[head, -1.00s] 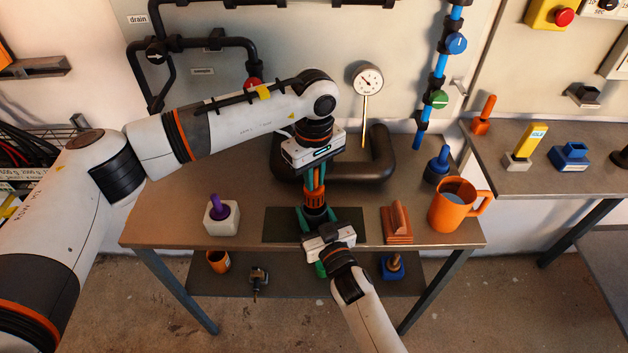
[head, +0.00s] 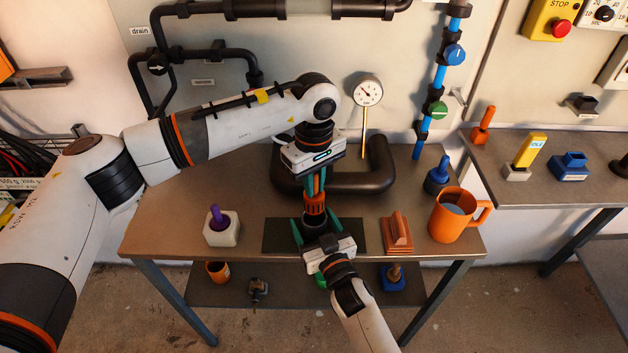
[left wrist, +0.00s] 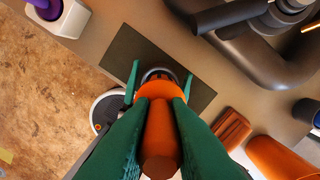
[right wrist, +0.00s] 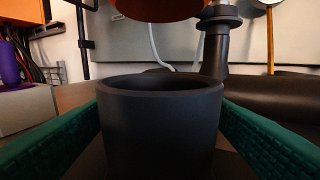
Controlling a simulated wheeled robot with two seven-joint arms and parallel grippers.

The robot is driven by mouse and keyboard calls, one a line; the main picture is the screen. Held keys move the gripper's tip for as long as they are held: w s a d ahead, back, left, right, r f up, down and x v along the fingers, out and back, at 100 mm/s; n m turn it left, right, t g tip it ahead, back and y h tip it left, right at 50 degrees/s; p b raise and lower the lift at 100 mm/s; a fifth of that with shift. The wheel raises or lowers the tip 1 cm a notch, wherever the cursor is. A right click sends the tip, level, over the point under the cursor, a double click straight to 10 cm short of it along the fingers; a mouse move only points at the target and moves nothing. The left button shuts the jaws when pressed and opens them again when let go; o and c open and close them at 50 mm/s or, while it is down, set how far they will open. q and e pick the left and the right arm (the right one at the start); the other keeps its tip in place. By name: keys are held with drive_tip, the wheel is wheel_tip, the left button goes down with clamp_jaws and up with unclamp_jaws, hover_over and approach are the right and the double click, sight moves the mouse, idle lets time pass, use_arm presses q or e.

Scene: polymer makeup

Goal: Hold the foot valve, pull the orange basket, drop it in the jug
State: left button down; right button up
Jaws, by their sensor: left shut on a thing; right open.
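My left gripper (head: 316,184) points down and is shut on the orange basket (head: 315,204); the basket also shows between its green fingers in the left wrist view (left wrist: 160,128). Below the basket is the foot valve (head: 318,226), a dark upright cylinder over a dark mat. In the right wrist view its open top rim (right wrist: 162,120) shows, with a gap between it and the orange basket above. My right gripper (head: 314,219) is open, its green fingers on either side of the foot valve. The jug (head: 453,219) is orange with a handle, holds bluish liquid and stands at the table's right.
The dark mat (head: 271,236) lies mid-table. A white block with a purple piece (head: 221,229) is left of it, an orange-brown block (head: 398,234) right. A blue part (head: 438,176) stands behind the jug. A thick dark pipe (head: 380,165) and gauge (head: 366,90) are behind.

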drive_tip(key=v, duration=1.2)
